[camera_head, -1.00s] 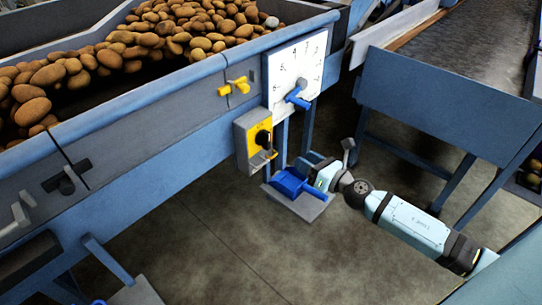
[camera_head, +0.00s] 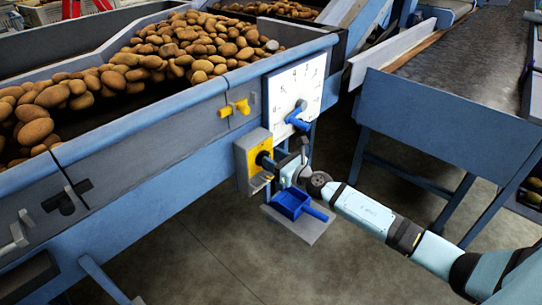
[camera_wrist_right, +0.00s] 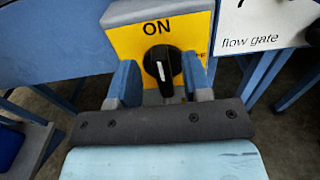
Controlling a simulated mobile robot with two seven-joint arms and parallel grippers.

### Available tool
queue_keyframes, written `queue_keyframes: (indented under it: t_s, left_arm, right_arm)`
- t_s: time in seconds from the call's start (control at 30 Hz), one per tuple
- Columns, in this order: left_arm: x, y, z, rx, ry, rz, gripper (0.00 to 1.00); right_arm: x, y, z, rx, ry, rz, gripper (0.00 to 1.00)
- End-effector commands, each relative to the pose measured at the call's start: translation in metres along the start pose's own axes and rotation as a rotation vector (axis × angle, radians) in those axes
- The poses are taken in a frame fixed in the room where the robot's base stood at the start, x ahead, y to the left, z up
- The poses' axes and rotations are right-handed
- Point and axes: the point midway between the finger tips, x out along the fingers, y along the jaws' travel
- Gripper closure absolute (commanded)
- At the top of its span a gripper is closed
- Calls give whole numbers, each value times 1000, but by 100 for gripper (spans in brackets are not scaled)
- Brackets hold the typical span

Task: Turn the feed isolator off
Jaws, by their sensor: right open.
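The feed isolator (camera_head: 241,158) is a grey box with a yellow face on the side of the blue potato hopper. In the right wrist view its yellow face (camera_wrist_right: 190,30) reads "ON" above a black rotary knob (camera_wrist_right: 163,66). The knob's white line is near vertical, slightly tilted. My right gripper (camera_head: 272,162) is at the isolator's front and partly covers the knob in the head view. In the wrist view its open blue fingers (camera_wrist_right: 160,80) stand to the left and right of the knob, with gaps visible. My left gripper is not in view.
A white dial plate (camera_head: 296,88) with a blue handle (camera_head: 298,121) is just right of the isolator. A blue scoop (camera_head: 291,204) sits on a grey plate (camera_head: 308,228) below. A yellow latch (camera_head: 235,107) is above. A conveyor frame (camera_head: 440,115) stands at right.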

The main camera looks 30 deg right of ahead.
Motion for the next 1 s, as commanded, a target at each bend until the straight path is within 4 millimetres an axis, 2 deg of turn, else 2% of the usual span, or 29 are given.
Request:
queue_keyframes:
  t_s: [0.13,0.43,0.47,0.6,0.67,1.0]
  left_arm:
    - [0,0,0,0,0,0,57]
    - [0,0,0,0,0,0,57]
    - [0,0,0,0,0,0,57]
    - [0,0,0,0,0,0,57]
    - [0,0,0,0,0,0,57]
    - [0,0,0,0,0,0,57]
  right_arm:
    - [11,0,0,0,0,0,55]
    - [14,0,-1,1,1,0,55]
    - [14,0,-1,1,1,0,58]
    - [14,0,0,1,1,0,90]
    - [14,0,0,1,1,0,100]
    - [13,-1,0,37,0,-1,100]
